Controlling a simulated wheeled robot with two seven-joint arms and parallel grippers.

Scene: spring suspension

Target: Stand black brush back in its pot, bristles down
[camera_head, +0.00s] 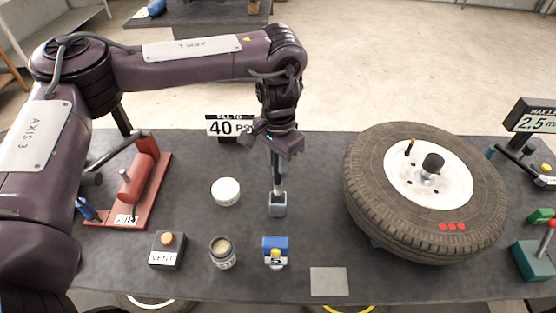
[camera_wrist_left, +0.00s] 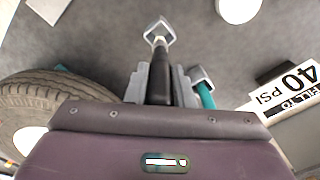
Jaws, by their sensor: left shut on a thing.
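The black brush (camera_head: 276,170) hangs upright from my left gripper (camera_head: 277,150), which is shut on its handle. In the left wrist view the dark handle (camera_wrist_left: 160,82) runs between the two fingers of the gripper (camera_wrist_left: 160,88). The pot (camera_head: 278,208) is a small grey square holder directly below the gripper. The brush's lower end meets the pot's mouth; the bristles are hidden, and I cannot tell how deep they sit. The pot also shows beyond the brush in the left wrist view (camera_wrist_left: 158,27). My right gripper is not in view.
A large tyre (camera_head: 375,205) lies right of the pot. A 40 PSI sign (camera_head: 230,127) is behind; a red air unit (camera_head: 140,180) is left.

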